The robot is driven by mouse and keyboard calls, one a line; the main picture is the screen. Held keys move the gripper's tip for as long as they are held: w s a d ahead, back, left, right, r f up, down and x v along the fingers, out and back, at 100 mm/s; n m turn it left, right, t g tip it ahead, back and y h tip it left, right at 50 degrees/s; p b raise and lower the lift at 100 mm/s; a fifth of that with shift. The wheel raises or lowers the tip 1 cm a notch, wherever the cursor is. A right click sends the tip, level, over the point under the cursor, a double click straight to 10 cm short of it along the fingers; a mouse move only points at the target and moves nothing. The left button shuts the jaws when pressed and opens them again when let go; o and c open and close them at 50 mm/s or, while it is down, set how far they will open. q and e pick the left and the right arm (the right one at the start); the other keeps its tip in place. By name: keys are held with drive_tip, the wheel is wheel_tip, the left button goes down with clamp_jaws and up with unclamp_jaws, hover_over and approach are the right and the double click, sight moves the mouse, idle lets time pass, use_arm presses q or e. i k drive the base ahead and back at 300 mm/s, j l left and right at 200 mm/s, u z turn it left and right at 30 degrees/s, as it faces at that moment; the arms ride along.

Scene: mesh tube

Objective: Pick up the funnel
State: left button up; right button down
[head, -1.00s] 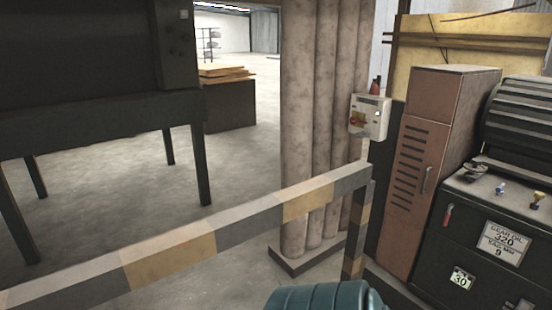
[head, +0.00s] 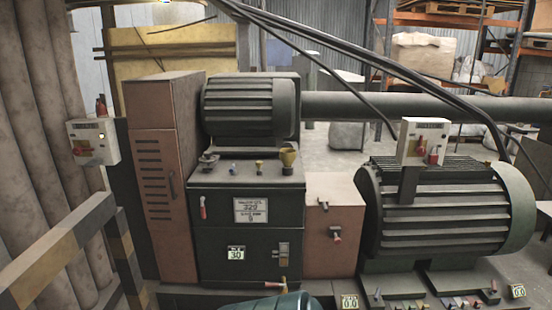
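A small olive-yellow, funnel-shaped thing (head: 288,154) stands upright on top of the dark green gear-oil tank (head: 222,215), near the tank's right end. It looks like the funnel, wide at the top and narrow below. Its lower end is too small to make out. Neither of my grippers shows in the head view.
A brown cabinet (head: 163,180) stands left of the tank, and a large ribbed motor (head: 443,212) stands to the right. A striped barrier rail (head: 60,256) is at the lower left. Small valves and a brass cap (head: 259,167) sit on the tank top.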

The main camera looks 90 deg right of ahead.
sight(288, 156)
drive_tip(key=z, duration=2.85)
drive_tip(key=i+l, duration=0.3)
